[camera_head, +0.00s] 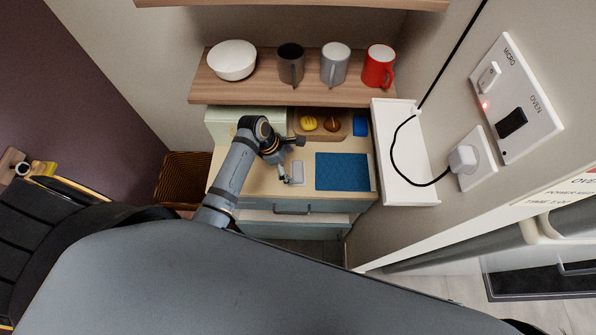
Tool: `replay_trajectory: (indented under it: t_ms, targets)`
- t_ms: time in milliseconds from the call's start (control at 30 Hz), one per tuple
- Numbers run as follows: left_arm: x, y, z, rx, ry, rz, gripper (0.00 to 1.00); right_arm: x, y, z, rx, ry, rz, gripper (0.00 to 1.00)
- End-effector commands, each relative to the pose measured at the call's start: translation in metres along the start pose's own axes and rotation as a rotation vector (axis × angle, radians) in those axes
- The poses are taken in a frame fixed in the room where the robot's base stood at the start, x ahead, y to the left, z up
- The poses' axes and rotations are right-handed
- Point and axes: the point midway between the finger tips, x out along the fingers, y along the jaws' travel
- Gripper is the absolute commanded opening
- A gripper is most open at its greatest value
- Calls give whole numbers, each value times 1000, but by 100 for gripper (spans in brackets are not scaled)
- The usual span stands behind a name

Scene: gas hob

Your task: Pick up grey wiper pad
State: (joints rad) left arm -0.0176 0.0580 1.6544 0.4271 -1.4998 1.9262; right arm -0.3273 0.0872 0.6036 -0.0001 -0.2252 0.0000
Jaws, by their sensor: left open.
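A small light grey pad (298,172), which looks like the grey wiper pad, lies on the wooden counter top just left of a blue mat. My left gripper (292,161) is over the counter with its fingers spread apart and nothing between them that I can make out. Its fingers are very close to the pad's left side; I cannot tell whether they touch it. My right gripper is out of view.
The blue mat (342,172) covers the counter's right part. A shelf (215,90) above carries a white bowl (231,60) and three mugs. A white ledge (408,175) with a black cable borders the right.

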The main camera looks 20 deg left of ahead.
Motion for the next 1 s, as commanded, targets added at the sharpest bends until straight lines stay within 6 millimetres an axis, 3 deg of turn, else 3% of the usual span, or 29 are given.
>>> replay_trajectory:
  t_ms: [67,200,333,500,633,767,1000]
  targets:
    - [3,0,0,1,0,1,100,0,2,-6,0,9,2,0]
    - [8,0,2,1,0,-1,100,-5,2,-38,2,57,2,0]
    - [27,-1,8,0,-1,-2,100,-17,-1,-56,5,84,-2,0]
    - [51,-1,7,2,0,-1,100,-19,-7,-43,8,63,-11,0]
    - [56,0,6,3,0,2,100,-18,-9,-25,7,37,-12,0]
    - [56,0,6,3,1,2,100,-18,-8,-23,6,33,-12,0]
    - [55,-1,6,2,1,1,69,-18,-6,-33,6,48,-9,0]
